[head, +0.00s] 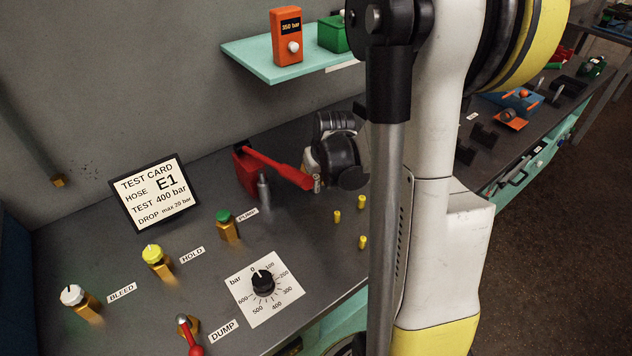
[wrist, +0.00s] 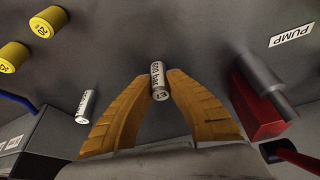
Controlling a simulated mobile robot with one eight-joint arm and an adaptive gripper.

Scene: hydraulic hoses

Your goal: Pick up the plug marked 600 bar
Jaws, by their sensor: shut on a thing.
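My gripper (wrist: 158,88) has its two orange fingers closed on a small silver plug (wrist: 158,75) in the wrist view. The print on the plug runs along its side and appears to read 600 bar, though it is small. In the head view my gripper (head: 316,178) is low over the bench behind the red lever's end, and its fingertips are hard to make out. A second silver plug (wrist: 86,105) is left of the fingers in the wrist view; its marking is not legible.
A red pump block (wrist: 256,112) with a grey cylinder is close right of the fingers. Its red lever (head: 275,165) reaches toward my gripper. Yellow plugs (head: 337,216) stand nearby. A grey box (wrist: 30,145) is at lower left in the wrist view. The test card (head: 155,193) stands farther left.

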